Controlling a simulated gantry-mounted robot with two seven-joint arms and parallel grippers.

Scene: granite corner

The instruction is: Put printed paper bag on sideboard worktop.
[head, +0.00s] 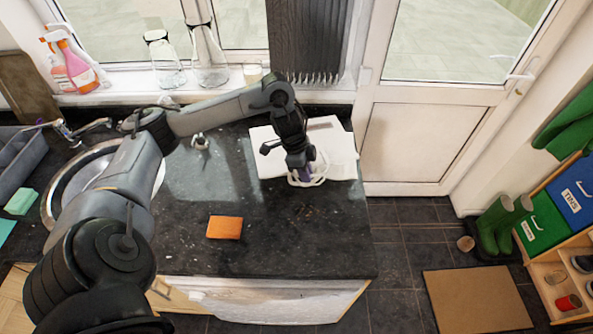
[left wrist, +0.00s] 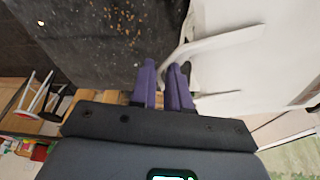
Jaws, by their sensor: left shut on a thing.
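The paper bag (head: 342,150) is white and lies flat on the dark speckled worktop (head: 290,235), near its back right corner. It also fills the upper right of the left wrist view (left wrist: 250,75). Its pale loop handles point toward the front of the worktop. My left gripper (head: 302,178) reaches down at the handle end of the bag. In the left wrist view its purple fingers (left wrist: 165,75) are close together, shut on a white handle. Any print on the bag is hard to make out. My right gripper is not in view.
An orange sponge (head: 225,227) lies on the worktop's front half, with clear room around it. A round sink (head: 60,200) is at the left. Glass jars (head: 165,65) and spray bottles (head: 75,65) stand on the windowsill. A door (head: 425,140) is to the right.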

